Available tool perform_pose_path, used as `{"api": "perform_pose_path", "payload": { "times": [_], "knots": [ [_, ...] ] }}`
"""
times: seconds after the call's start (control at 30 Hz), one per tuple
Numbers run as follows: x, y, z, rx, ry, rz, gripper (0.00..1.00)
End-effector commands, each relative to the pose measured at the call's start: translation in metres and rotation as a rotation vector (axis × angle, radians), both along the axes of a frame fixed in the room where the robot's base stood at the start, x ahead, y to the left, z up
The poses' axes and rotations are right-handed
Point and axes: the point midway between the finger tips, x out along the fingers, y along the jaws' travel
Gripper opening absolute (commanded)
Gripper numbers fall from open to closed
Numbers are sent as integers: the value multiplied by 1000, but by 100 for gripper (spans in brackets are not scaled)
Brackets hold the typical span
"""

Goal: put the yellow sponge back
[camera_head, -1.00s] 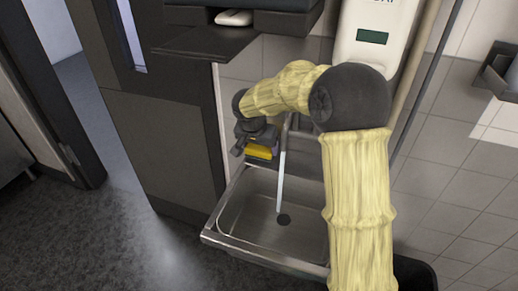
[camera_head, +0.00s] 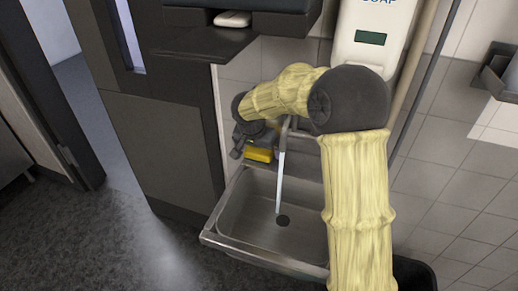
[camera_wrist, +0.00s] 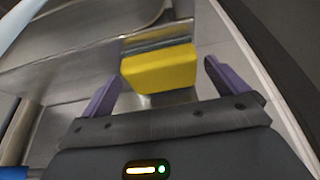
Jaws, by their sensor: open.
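The yellow sponge (camera_head: 259,155) lies at the back left of the metal sink (camera_head: 225,208), on its rear ledge as far as the head view shows. In the wrist view the sponge (camera_wrist: 160,68) sits just beyond and between the fingertips, with a grey layer along its far side. My gripper (camera_wrist: 158,80) is open, with its two purple fingers apart and a gap on each side of the sponge. In the head view my gripper (camera_head: 240,148) is at the sponge's left, and my wrist partly covers that area.
The faucet (camera_head: 282,165) stands just right of the sponge, with a pale stream or spout reaching down into the basin. A dark shelf (camera_head: 205,42) overhangs above left. A soap dispenser (camera_head: 372,38) hangs on the tiled wall behind my arm. The basin is empty.

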Motion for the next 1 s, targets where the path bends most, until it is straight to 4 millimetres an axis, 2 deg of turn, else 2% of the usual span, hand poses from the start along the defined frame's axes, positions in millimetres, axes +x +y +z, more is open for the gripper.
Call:
{"api": "perform_pose_path", "payload": {
  "times": [0.3,0.43,1.0],
  "knots": [
    [-17,8,49,1,-6,0,98],
    [-23,9,63,0,-3,0,98],
    [-25,9,66,0,-1,-3,98]
  ]
}}
